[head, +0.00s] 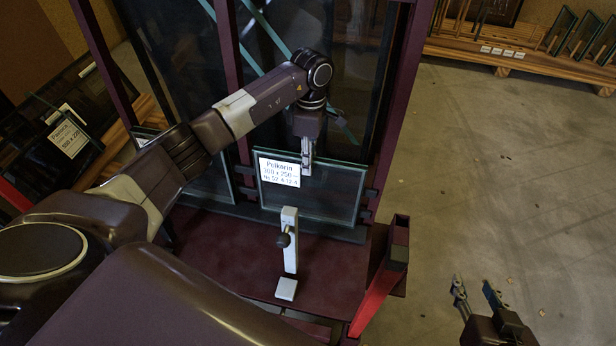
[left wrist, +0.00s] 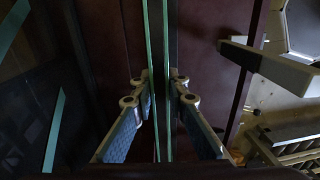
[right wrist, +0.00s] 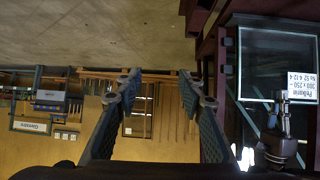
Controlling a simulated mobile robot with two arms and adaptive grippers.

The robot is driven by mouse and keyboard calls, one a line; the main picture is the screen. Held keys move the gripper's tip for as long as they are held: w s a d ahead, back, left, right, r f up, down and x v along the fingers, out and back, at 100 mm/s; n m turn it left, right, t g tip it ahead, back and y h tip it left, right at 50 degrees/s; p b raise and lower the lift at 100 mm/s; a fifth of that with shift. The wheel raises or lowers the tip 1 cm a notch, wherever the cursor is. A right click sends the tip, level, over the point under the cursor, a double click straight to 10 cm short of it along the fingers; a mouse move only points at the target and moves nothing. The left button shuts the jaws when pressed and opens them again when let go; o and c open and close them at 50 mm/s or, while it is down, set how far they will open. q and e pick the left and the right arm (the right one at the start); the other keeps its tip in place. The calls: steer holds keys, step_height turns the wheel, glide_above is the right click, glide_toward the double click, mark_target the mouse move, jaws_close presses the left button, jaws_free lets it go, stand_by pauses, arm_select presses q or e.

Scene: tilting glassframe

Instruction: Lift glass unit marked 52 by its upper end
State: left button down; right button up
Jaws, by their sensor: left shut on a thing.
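The glass unit marked 52 (head: 338,200) is a clear pane with a white label reading No 52. It stands nearly upright at the front of the dark red rack and also shows upside down in the right wrist view (right wrist: 262,52). My left gripper (head: 307,167) is shut on its upper edge, a little right of the label. In the left wrist view the fingers (left wrist: 158,98) are on both sides of the unit's two pale green edges (left wrist: 150,50). My right gripper (head: 475,287) is open and empty over the floor, right of the rack.
A white clamp post with a dark knob (head: 289,240) stands on the red rack base (head: 225,262) before the unit. Another labelled glass pane (head: 68,138) leans at the left. Wooden racks with glass (head: 530,62) stand at the back right. The floor (head: 510,170) there is clear.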

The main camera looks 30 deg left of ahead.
arm_select(q)
steer(key=shift+w+r, duration=0.15)
steer(key=shift+r, duration=0.15)
